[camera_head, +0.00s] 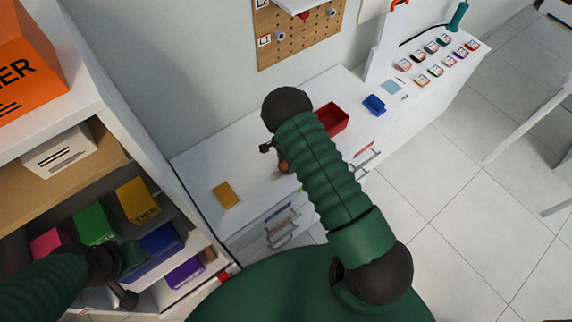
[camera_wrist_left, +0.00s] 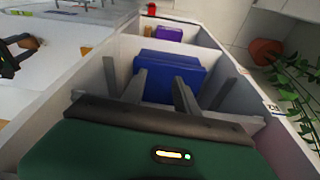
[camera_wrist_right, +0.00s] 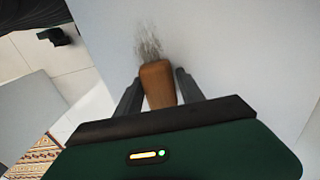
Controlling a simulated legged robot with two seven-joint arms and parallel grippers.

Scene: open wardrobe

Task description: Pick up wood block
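A flat tan block (camera_head: 225,195), which looks like the wood block, lies on the white counter in the head view. My right gripper (camera_head: 270,149) is over the counter to the right of it, apart from it. In the right wrist view, its open fingers (camera_wrist_right: 161,72) are on either side of a brown wooden handle (camera_wrist_right: 158,84) with grey bristles; I cannot tell whether they touch it. My left gripper (camera_head: 128,276) is at the shelf. In the left wrist view, its open fingers (camera_wrist_left: 160,78) point at a blue box (camera_wrist_left: 167,66).
The shelf unit at left holds a green box (camera_head: 95,223), a yellow box (camera_head: 138,201) and a purple box (camera_head: 185,272). A red tray (camera_head: 333,118) and a blue item (camera_head: 374,104) are farther along the counter. The counter around the tan block is clear.

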